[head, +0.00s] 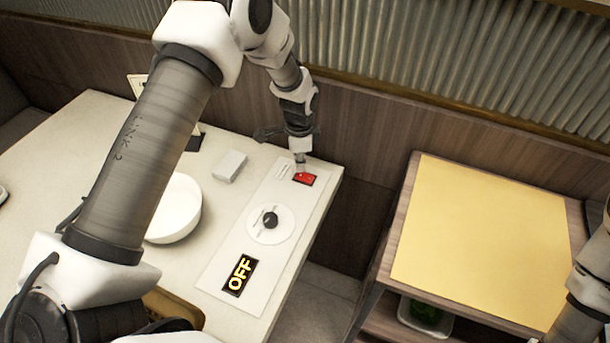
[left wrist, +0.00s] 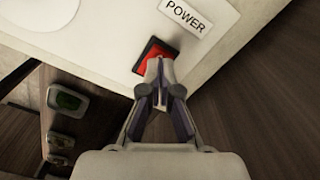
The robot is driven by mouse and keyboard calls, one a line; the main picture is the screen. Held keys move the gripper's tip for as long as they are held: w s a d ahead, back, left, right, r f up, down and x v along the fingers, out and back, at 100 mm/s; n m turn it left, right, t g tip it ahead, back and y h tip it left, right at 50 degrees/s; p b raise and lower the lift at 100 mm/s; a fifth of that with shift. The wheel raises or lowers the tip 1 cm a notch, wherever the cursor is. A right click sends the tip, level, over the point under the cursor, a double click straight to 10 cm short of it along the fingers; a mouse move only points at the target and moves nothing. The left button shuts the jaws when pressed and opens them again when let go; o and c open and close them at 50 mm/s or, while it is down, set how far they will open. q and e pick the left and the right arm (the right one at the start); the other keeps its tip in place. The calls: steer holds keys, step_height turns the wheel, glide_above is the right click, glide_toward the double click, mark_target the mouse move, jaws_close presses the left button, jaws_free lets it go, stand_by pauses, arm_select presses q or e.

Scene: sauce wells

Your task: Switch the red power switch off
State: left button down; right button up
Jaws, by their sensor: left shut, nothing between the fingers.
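The red power switch (head: 304,178) sits in a black frame at the far end of a white control panel (head: 228,276) on the white table. My left gripper (head: 300,160) is shut and empty, pointing down at the switch. In the left wrist view the fingertips (left wrist: 159,66) overlap the red switch (left wrist: 150,55) and hide part of it; I cannot tell whether they touch it. A POWER label (left wrist: 186,14) lies beside the switch. The panel's display (head: 240,275) reads OFF in yellow. My right gripper is not in view.
A black knob (head: 270,220) on a round white dial is on the panel's middle. A white bowl (head: 176,212) and a small white box (head: 229,166) stand left of the panel. A wooden stand with a yellow top (head: 480,230) is at right, across a gap.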

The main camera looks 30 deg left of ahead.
mark_target(300, 174)
arm_select(q)
steer(key=shift+f+b, duration=0.6)
steer(key=shift+f, duration=0.6)
stand_by(0.5)
steer(key=shift+s+r, duration=0.1)
step_height(300, 174, up, 7)
steer(key=p, duration=0.5)
steer(key=shift+p, duration=0.3)
